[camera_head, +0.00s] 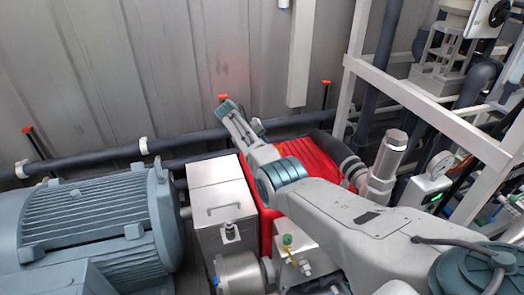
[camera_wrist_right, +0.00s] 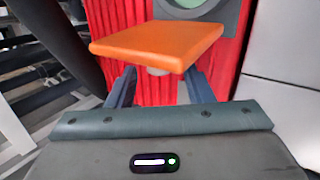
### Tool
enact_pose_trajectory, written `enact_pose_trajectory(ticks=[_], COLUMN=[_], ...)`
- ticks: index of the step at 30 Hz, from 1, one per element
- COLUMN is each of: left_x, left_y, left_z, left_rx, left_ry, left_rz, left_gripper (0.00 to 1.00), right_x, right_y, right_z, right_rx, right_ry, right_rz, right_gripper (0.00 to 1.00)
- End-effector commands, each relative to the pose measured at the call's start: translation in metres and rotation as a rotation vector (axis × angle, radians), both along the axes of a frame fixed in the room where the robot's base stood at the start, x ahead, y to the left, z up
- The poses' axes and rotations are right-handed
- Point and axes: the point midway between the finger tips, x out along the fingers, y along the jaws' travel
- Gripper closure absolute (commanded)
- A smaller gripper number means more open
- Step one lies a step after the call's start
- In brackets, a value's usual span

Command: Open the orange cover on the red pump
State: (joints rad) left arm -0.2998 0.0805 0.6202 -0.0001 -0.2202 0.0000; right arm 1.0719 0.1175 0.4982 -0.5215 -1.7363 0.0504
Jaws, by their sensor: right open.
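The red pump (camera_head: 312,158) stands behind a steel box in the head view, partly covered by my right arm. Its ribbed red body fills the background of the right wrist view (camera_wrist_right: 228,40). The orange cover (camera_wrist_right: 158,42) is a flat square plate sticking out from the red body, below a grey round rim; I cannot make it out in the head view. My right gripper (camera_head: 236,118) reaches over the pump. In the wrist view, its fingers (camera_wrist_right: 160,88) are apart, one toward each side beneath the cover; their tips are partly hidden by it. My left gripper is not in view.
A grey-blue finned motor (camera_head: 90,225) is at left, beside a steel box (camera_head: 220,195) with a handle. A corrugated wall closes the back.

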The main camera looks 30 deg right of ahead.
Motion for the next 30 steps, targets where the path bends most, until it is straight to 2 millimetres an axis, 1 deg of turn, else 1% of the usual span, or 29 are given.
enact_pose_trajectory(ticks=[5, 12, 16, 21, 30], left_x=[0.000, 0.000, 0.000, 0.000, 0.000], left_y=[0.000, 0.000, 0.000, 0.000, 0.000], left_z=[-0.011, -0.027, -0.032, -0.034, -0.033], left_rx=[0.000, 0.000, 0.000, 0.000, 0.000], left_ry=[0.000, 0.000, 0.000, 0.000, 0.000], left_rz=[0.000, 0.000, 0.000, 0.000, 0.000], left_gripper=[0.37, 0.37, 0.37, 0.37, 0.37], right_x=[0.007, 0.018, 0.021, 0.022, 0.023], right_y=[0.015, 0.040, 0.049, 0.053, 0.053], right_z=[0.020, 0.060, 0.075, 0.083, 0.084], right_rx=[0.000, 0.000, 0.001, 0.001, 0.001], right_ry=[-0.005, -0.004, -0.002, 0.002, 0.001], right_rz=[0.001, 0.001, 0.001, 0.000, 0.000], right_gripper=[0.53, 0.53, 0.53, 0.53, 0.53])
